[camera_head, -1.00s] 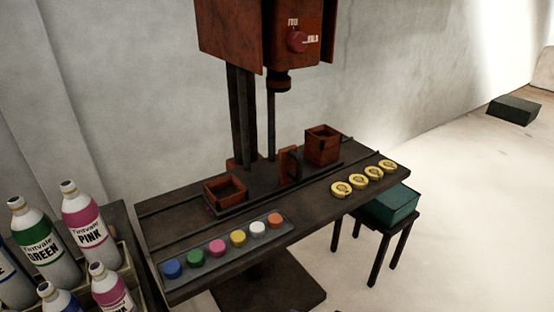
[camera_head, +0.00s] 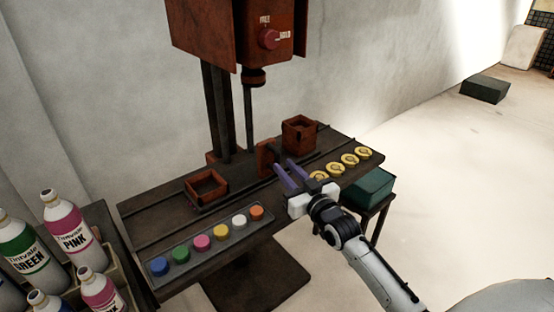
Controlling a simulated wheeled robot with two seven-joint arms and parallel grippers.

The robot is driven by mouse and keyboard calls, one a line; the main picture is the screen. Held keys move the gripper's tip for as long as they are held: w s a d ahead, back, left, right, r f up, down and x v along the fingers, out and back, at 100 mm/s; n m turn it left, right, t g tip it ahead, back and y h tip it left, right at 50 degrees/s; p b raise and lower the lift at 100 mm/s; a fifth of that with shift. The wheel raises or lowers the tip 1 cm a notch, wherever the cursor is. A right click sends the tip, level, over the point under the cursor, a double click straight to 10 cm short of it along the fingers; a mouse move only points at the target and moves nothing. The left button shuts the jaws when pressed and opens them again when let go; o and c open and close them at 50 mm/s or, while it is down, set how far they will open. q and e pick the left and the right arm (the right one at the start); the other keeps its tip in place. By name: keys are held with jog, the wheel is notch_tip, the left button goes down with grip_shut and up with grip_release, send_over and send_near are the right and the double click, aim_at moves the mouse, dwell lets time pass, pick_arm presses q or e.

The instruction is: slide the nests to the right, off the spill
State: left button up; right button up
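Two open rust-red boxes, which look like the nests, stand on a dark sliding plate on the bench: the left nest (camera_head: 207,185) is low, the right nest (camera_head: 299,134) taller. An upright rust-red plate like a handle (camera_head: 266,157) stands between them. My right gripper (camera_head: 283,164) reaches in from the lower right, its two purple fingers spread and empty. The fingertips are close to the handle's right side; I cannot tell whether they touch it. I cannot make out a spill clearly. My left gripper is not in view.
A tray of coloured caps (camera_head: 212,242) lies along the bench's front left. Several yellow discs (camera_head: 350,160) lie at its right end, by my gripper. A rust-red drill-like head (camera_head: 235,30) hangs above. Paint bottles (camera_head: 65,222) crowd the lower left. A teal box (camera_head: 372,187) sits on a stool.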

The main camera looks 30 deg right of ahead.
aim_at(279, 161)
jog(key=w, duration=0.5)
jog(key=shift+w+d, duration=0.35)
grip_shut()
